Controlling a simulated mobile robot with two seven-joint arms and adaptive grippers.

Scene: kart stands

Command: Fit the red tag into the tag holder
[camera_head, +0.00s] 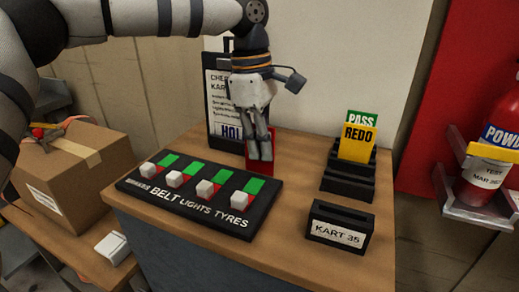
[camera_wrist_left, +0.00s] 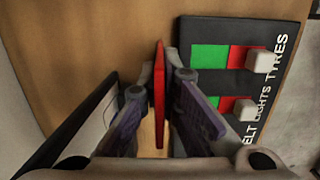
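My left gripper (camera_head: 262,152) points down over the wooden stand top, behind the black switch board. Its fingers are closed on the red tag (camera_head: 249,164), which stands upright between them. In the left wrist view the red tag (camera_wrist_left: 159,95) shows edge-on, with a fingertip against each side. The tag holder (camera_head: 338,234), a black block labelled KART 35 with an open slot along its top, sits near the front right of the stand. The tag is apart from it, further back and to the left. My right gripper is not in view.
The switch board (camera_head: 190,198) lies left of the holder. A black stepped rack (camera_head: 347,183) with yellow REDO (camera_head: 356,141) and green PASS (camera_head: 362,118) tags stands behind it. A clipboard (camera_head: 219,105) leans at the back. Bare wood lies between board and rack.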

